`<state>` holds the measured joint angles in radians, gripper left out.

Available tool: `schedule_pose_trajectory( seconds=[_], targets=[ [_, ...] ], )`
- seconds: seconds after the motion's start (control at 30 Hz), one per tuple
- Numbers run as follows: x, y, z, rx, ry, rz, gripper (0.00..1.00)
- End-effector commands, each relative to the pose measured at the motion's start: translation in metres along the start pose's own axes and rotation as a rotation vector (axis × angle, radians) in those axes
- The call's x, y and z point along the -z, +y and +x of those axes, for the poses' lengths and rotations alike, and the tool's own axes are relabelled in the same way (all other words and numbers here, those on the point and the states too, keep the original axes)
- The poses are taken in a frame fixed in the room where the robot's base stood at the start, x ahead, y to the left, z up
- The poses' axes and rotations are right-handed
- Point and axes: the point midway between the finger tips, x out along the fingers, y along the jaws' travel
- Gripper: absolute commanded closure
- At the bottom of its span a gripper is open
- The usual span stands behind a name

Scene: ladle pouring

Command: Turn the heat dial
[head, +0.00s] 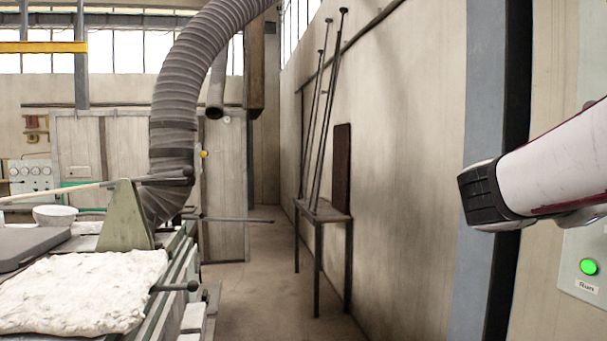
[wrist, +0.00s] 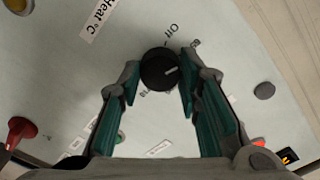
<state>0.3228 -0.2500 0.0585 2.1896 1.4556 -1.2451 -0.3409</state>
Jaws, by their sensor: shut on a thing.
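The heat dial is a black round knob (wrist: 160,68) on a pale control panel (wrist: 230,45), seen in the wrist view. A white "Heat °C" label (wrist: 98,20) is above and left of it, and the word "Off" is printed by its upper edge. A light mark on the knob points right and slightly up. My gripper (wrist: 158,80) has its two green-padded fingers on either side of the knob, shut on it. In the head view the dial and my gripper are out of sight; only part of my arm shows at the right.

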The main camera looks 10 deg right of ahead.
Motion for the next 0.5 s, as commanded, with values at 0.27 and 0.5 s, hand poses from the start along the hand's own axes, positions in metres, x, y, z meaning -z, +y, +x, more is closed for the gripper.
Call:
schedule_pose_trajectory(
  seconds=[0.27, 0.5],
  targets=[
    [0.0001, -0.0005, -0.0002, 0.001, 0.000, -0.001, 0.48],
    [0.0001, -0.0002, -0.0002, 0.001, 0.000, -0.001, 0.48]
  ],
)
